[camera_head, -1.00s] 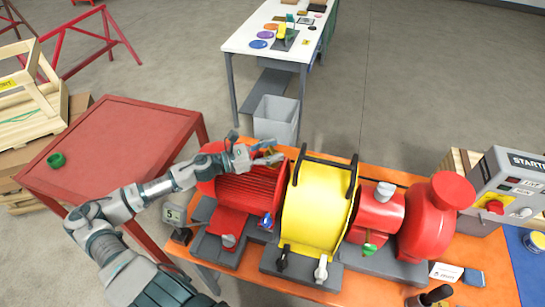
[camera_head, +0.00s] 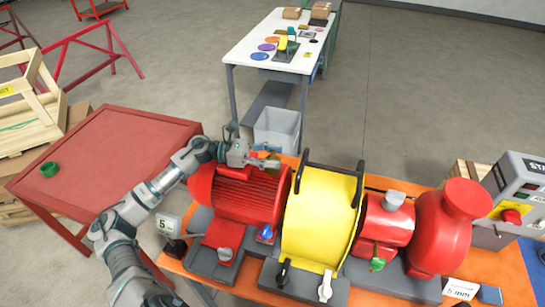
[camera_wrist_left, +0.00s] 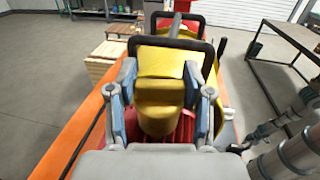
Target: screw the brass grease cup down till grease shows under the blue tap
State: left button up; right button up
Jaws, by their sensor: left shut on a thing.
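My left gripper (camera_head: 266,160) is at the far edge of the red motor (camera_head: 240,192). In the left wrist view its fingers (camera_wrist_left: 160,108) are shut on a yellow, rounded block-like thing, which I take to be the brass grease cup (camera_wrist_left: 156,112). In the head view the fingers mostly hide it, and I cannot tell whether it touches its seat. The blue tap (camera_head: 265,233) is on the near side of the motor, beside the yellow guard (camera_head: 322,220). I cannot make out grease under it. My right gripper is not in view.
On the orange skid (camera_head: 180,268) are a black tap (camera_head: 284,272), a white tap (camera_head: 325,287) and a green tap (camera_head: 377,262). The guard's black bars rise right of my gripper.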

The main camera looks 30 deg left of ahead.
pick_arm(q)
jog(key=shift+a+r, duration=0.1)
jog(key=shift+r, duration=0.05)
jog(key=o, duration=1.2)
jog(key=shift+w, duration=0.1)
jog(key=v, duration=1.2)
jog(key=shift+a+f, duration=0.15)
jog(key=shift+f, duration=0.15)
